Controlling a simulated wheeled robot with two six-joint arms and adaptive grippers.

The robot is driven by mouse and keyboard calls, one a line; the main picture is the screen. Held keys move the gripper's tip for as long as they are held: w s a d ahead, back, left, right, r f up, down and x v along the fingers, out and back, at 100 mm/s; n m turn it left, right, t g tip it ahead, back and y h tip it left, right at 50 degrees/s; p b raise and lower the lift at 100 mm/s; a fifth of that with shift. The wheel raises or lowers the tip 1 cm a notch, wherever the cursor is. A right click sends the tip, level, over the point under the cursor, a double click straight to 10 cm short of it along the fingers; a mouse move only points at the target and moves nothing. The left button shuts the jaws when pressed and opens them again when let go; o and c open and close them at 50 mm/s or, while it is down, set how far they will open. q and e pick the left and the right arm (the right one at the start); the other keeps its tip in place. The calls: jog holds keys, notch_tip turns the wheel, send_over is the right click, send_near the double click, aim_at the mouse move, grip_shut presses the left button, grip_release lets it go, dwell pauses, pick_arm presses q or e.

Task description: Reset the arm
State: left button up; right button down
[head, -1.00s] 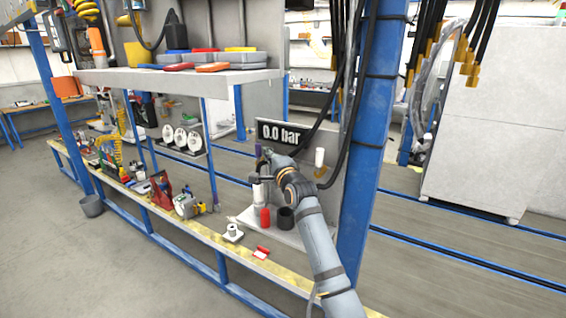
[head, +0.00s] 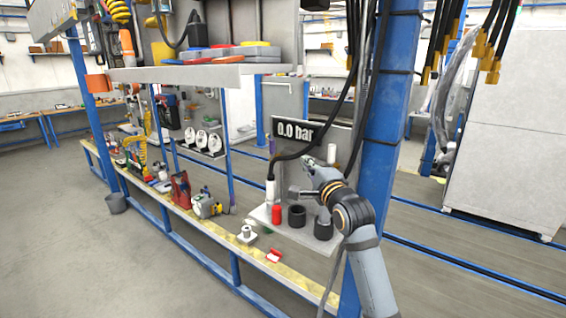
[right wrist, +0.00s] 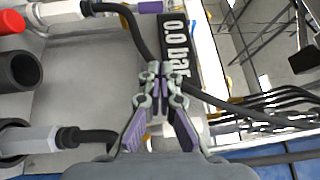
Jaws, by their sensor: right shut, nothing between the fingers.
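My right arm reaches up from the lower right in the head view. Its gripper (head: 312,166) is in front of the grey panel of the charging station, just below the pressure display (head: 297,131) reading 0.0 bar. In the right wrist view the gripper (right wrist: 160,70) has its fingertips together with nothing between them, and the display (right wrist: 178,50) lies close beyond them. A white hose connector (head: 270,189) stands upright on the station's small shelf, left of the gripper and apart from it. My left gripper is not in view.
A red cylinder (head: 276,215) and a black cup (head: 297,216) are on the shelf beneath my right arm. Black hoses hang near the blue post (head: 389,140). A bench with tools (head: 180,190) runs left. Open floor (head: 70,250) lies at lower left.

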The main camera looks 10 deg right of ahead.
jog(key=s+f+n+g+h, duration=0.1)
jog(key=s+f+n+g, duration=0.3)
jog(key=f, duration=0.8)
jog(key=s+f+n+g, duration=0.35)
jog(key=s+f, duration=0.25)
jog(key=f, duration=0.5)
jog(key=s+f+n+g, duration=0.3)
jog(key=s+f+n, duration=0.15)
jog(key=s, duration=0.45)
jog(key=s+f+n+g+h, duration=0.1)
jog(key=s+f+n+g, duration=0.15)
jog(key=s+f, duration=0.45)
jog(key=s+f+n+g, duration=0.2)
jog(key=s+f+n, duration=0.25)
jog(key=s, duration=0.55)
jog(key=s+d+f+g+b, duration=0.1)
jog(key=d+f, duration=0.1)
jog(key=f, duration=1.1)
jog(key=s+d+f+g+b, duration=0.1)
jog(key=f, duration=1.3)
jog(key=s+d+f+g+b, duration=0.1)
jog(key=s+f, duration=1.8)
jog(key=shift+d+m, duration=0.2)
jog(key=shift+m, duration=0.1)
